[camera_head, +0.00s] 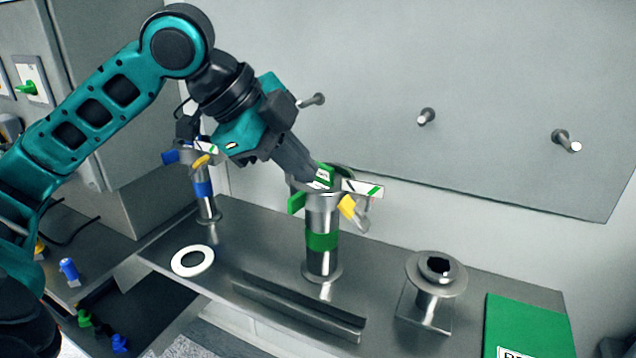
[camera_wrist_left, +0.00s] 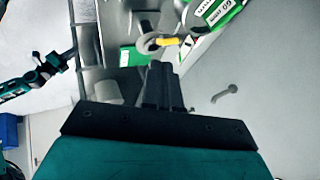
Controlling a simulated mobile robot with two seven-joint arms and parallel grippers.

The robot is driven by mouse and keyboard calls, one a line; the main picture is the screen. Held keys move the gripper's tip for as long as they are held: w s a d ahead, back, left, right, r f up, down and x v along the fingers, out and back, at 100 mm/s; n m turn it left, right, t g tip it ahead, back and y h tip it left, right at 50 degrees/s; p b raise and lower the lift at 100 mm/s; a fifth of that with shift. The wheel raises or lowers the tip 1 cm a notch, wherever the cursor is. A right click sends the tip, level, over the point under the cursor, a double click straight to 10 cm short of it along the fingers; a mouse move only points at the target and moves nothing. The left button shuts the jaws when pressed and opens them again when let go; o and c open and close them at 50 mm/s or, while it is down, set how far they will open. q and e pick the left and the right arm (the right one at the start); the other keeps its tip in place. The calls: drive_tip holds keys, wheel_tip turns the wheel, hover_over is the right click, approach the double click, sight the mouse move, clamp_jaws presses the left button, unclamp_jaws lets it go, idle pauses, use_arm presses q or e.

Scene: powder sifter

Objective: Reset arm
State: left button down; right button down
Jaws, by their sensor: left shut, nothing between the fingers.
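My left arm reaches in from the left in the head view. My left gripper (camera_head: 318,181) is shut and empty, with its fingertips at the top of a green-banded metal sifter column (camera_head: 322,258). I cannot tell whether the tips touch it. In the left wrist view the shut left gripper (camera_wrist_left: 160,68) points toward a yellow-tipped clamp and a round green-and-white label (camera_wrist_left: 215,12). A yellow clamp handle (camera_head: 350,208) hangs at the right of the column's top. My right gripper is not in view.
A blue-banded column (camera_head: 205,190) stands behind left. A white ring (camera_head: 192,260), a metal bar (camera_head: 298,306), a flanged metal holder (camera_head: 436,275) and a green board (camera_head: 525,328) are on the bench. Pegs (camera_head: 426,117) stick out of the wall panel.

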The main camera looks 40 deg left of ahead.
use_arm(q)
drive_tip(key=shift+v, duration=1.95)
drive_tip(key=shift+d, duration=0.2)
drive_tip(key=w+d+f+n, duration=0.1)
drive_tip(key=d+f+n, duration=0.15)
drive_tip(key=f, duration=0.75)
drive_tip(key=w+d+f+n, duration=0.1)
drive_tip(key=d+f+n, duration=0.15)
drive_tip(key=f, duration=0.75)
drive_tip(key=s+d+f+n+g+y, duration=0.35)
drive_tip(key=s+f+n, duration=0.55)
drive_tip(key=s+f, duration=0.65)
drive_tip(key=w+d+f+t+h, duration=0.1)
drive_tip(key=w+d+f+t, duration=0.1)
drive_tip(key=w+f+t, duration=0.6)
drive_tip(key=shift+d+f+m, duration=0.35)
drive_tip(key=shift+f+m, duration=0.05)
drive_tip(key=shift+f, duration=0.2)
